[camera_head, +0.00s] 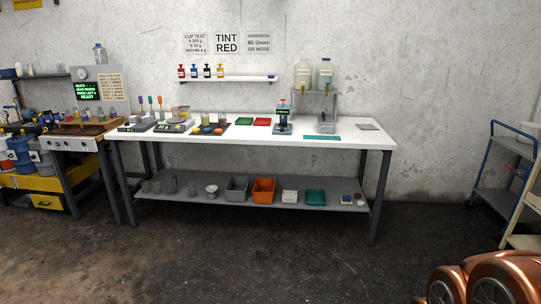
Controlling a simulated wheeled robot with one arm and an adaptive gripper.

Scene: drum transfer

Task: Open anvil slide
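A small blue-grey bench device (283,128) with a red top and a small green display stands at the middle of the white workbench. It looks like a tester on a stand. An anvil slide cannot be made out at this size, nor whether it is open or shut. My gripper is not in view.
The white workbench (352,138) carries small trays, cups and tools on its left half. Red and green trays sit left of the device. Two jugs (313,75) stand on a raised shelf behind. A blue cart (492,170) is at right. The dark floor in front is clear.

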